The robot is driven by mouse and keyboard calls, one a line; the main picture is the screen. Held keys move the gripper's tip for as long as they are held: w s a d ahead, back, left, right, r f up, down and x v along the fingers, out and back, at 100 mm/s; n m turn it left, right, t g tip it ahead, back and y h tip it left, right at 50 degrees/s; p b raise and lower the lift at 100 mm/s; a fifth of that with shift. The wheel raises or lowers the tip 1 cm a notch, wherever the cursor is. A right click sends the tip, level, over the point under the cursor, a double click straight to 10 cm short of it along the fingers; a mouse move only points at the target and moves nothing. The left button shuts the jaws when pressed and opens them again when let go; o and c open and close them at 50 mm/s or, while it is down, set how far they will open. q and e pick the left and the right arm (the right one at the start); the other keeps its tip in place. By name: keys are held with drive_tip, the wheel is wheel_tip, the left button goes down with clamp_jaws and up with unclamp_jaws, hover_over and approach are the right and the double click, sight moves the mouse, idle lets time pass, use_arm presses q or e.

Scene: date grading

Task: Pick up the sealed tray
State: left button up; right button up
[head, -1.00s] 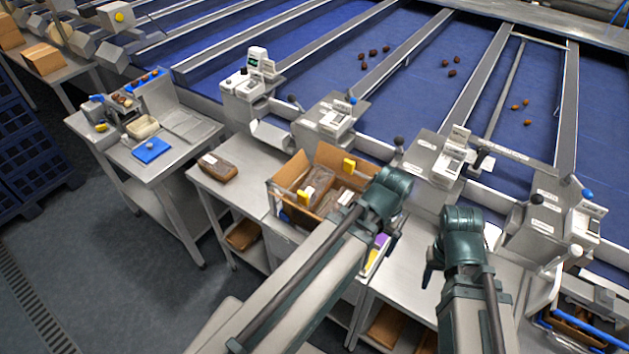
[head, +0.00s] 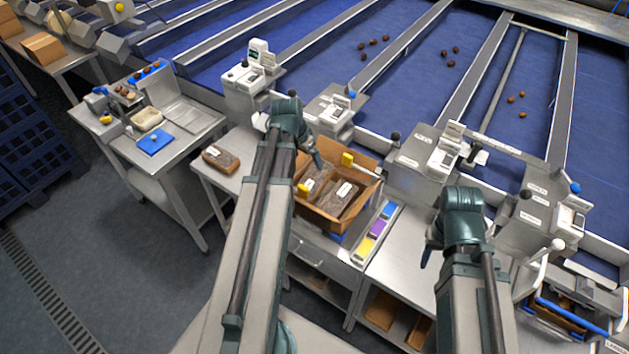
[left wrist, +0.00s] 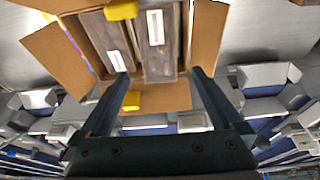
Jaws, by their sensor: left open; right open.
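A brown sealed tray (head: 221,160) with a pale label lies flat on the steel table left of the cardboard carton (head: 362,211). Two more labelled brown trays stand inside the carton: a left one (head: 316,180) and a right one (head: 343,199). In the left wrist view the carton's left tray (left wrist: 110,42) and right tray (left wrist: 157,60) lie beyond my fingers. My left gripper (left wrist: 163,88) is open and empty, above the carton's edge; in the head view (head: 316,158) it is partly hidden by its own wrist. My right gripper (head: 429,256) is open, off to the right, its fingers mostly hidden.
Yellow pieces (head: 347,159) sit at the carton's rim. Blue, purple and yellow blocks (head: 377,228) lie right of it. Grey machine units (head: 424,158) line the blue belt (head: 400,65) behind. A blue plate (head: 155,142) lies on the left bench. Bare steel surrounds the lone tray.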

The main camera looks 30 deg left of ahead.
sight(314, 177)
use_arm(q)
drive_tip(key=shift+b+x, duration=4.2)
drive_tip(key=shift+x, duration=0.2)
drive_tip(key=shift+s+d, duration=0.1)
drive_tip(key=b+x, duration=0.5)
drive_tip(key=shift+f, duration=0.15)
drive_tip(key=shift+s, duration=0.1)
drive_tip(key=c, duration=1.4)
drive_tip(key=shift+o, duration=0.2)
